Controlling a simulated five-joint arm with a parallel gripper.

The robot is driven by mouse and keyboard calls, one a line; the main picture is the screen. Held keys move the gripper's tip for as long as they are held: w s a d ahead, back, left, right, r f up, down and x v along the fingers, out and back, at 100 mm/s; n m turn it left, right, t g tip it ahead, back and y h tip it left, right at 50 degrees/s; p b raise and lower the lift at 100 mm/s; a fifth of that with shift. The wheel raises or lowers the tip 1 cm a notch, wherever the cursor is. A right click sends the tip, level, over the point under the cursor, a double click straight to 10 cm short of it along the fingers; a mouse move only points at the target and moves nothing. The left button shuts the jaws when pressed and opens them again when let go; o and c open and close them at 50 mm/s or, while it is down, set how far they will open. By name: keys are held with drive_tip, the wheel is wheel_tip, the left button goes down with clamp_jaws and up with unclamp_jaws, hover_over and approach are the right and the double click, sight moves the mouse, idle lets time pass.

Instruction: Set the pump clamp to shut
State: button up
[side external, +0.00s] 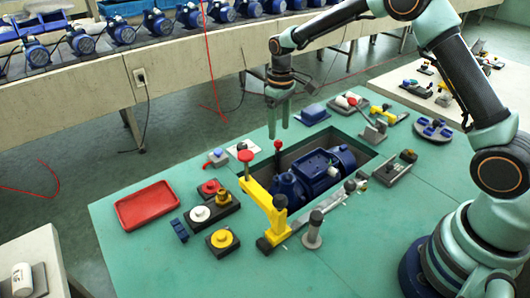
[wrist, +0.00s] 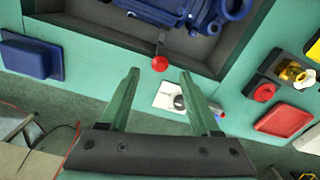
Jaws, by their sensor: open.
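A blue pump (side external: 315,172) sits in a recessed pit in the green bench; part of it shows at the top of the wrist view (wrist: 190,12). A lever with a red ball (side external: 278,145) stands at the pit's far edge; in the wrist view the red ball (wrist: 160,63) appears between my fingertips. A yellow clamp-like arm (side external: 264,199) with a red knob is at the pit's near left corner. I cannot tell for sure which of these is the pump clamp. My gripper (side external: 278,130) is open and empty, pointing down above the red-ball lever, apparently not touching it.
A white plate with a dark knob (wrist: 178,100) lies near the lever. A blue block (side external: 313,113) is beyond the pit. A red tray (side external: 147,205), buttons and knobs stand at the left. A grey post (side external: 314,230) stands at the front. The bench's front left is clear.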

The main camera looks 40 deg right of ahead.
sight(279, 141)
wheel_tip(279, 141, down, 6)
drive_tip(key=shift+r, duration=0.15)
drive_tip(key=shift+c, duration=0.3)
clamp_jaws()
idle(1.3)
